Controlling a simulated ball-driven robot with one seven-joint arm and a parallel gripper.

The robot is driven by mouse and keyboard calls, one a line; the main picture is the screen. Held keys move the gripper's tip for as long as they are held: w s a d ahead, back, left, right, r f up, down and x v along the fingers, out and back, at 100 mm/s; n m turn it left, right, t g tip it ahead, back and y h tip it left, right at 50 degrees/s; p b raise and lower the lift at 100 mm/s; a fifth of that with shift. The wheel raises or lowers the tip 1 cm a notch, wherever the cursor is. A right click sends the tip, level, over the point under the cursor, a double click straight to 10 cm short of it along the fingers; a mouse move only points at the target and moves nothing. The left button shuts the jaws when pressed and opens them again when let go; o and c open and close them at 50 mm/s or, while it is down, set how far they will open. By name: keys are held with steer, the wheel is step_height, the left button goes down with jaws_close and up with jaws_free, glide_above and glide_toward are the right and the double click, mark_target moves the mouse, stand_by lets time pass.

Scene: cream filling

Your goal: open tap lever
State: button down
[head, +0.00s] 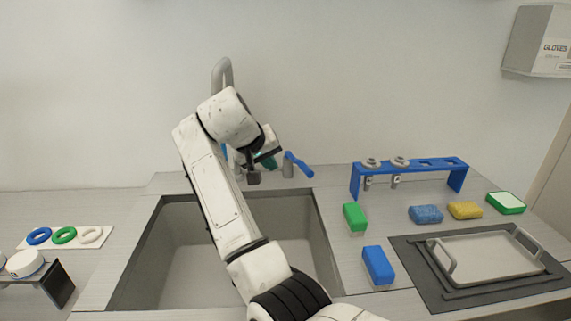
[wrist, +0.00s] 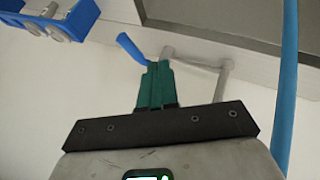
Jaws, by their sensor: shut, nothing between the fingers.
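The tap has a grey curved spout (head: 222,72) rising behind the sink, mostly hidden low down by my arm. Its blue lever (head: 298,166) sits on a short grey post to the right of the spout and slants down to the right. In the wrist view the blue lever (wrist: 131,48) appears just beyond the fingertips, slightly left, with the grey tap body (wrist: 195,60) to the right. My gripper (wrist: 156,68) has teal fingers closed together and empty. In the head view the gripper (head: 268,161) is partly hidden by the wrist, close to the left of the lever; contact is unclear.
The sink (head: 316,235) lies below my arm. A blue rack (head: 430,163) with metal nozzles stands right of the tap. Green (head: 355,217) and blue (head: 378,265) blocks, sponges (head: 465,210) and a metal tray (head: 490,258) lie on the right counter.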

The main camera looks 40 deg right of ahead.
mark_target(308, 169)
steer(key=w+d+f, duration=0.1)
steer(key=d+f, duration=0.5)
steer(key=d, duration=0.3)
steer(key=shift+w+d+f+p, duration=0.15)
steer(key=shift+d+f+p, duration=0.25)
steer(key=d+p, duration=0.1)
steer(key=s+n+p, duration=0.1)
steer(key=p, duration=0.1)
steer(key=shift+d+r+t, duration=0.3)
steer(key=shift+d, duration=0.05)
steer(key=shift+s+d+f+p, duration=0.1)
steer(key=shift+s+d+p, duration=0.1)
steer(key=shift+d, duration=0.15)
steer(key=shift+s+d+f+p, duration=0.1)
steer(key=shift+d+p, duration=0.1)
steer(key=shift+d, duration=0.1)
steer(key=shift+d+f, duration=0.1)
